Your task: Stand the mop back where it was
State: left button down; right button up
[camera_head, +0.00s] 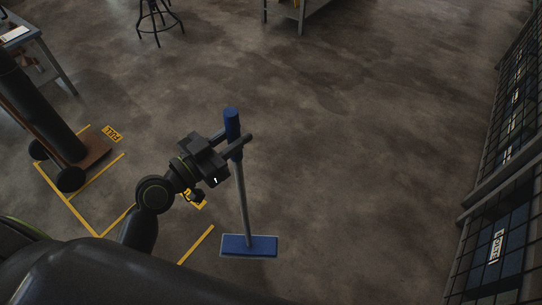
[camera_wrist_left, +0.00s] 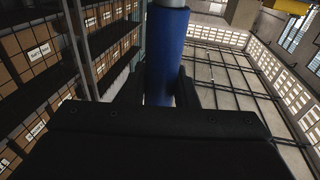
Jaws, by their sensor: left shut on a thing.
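The mop stands upright in the head view, with a blue grip (camera_head: 232,122), a grey shaft and a flat blue head (camera_head: 249,245) at floor level. I cannot tell whether the head touches the floor. My left gripper (camera_head: 240,144) is shut on the mop's blue grip near its top. In the left wrist view the blue grip (camera_wrist_left: 166,50) rises between the two dark fingers. Part of the grip is hidden behind the fingers. My right gripper shows in neither view.
Yellow floor lines (camera_head: 82,216) mark a bay at the left, with a yellow label (camera_head: 112,133). A dark cylinder on a wheeled cart (camera_head: 97,148) stands there. A table (camera_head: 50,62) and stool (camera_head: 157,22) are behind. A rack (camera_head: 503,200) lines the right. The middle floor is clear.

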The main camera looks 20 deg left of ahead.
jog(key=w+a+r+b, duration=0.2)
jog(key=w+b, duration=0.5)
jog(key=b, duration=0.1)
pick_arm(q)
jog(key=w+d+f+h+b, duration=0.1)
jog(key=w+f+b, duration=0.2)
jog(key=f, duration=0.4)
jog(key=w+d+f+m+g+h+b, duration=0.1)
jog(key=w+f+b, duration=0.1)
jog(key=f+b, duration=0.3)
jog(key=w+d+f+m+g+h+b, duration=0.1)
jog(key=w+d+f+b, duration=0.1)
jog(key=f+b, duration=0.3)
jog(key=shift+w+f, duration=0.8)
jog(key=shift+f, duration=1.35)
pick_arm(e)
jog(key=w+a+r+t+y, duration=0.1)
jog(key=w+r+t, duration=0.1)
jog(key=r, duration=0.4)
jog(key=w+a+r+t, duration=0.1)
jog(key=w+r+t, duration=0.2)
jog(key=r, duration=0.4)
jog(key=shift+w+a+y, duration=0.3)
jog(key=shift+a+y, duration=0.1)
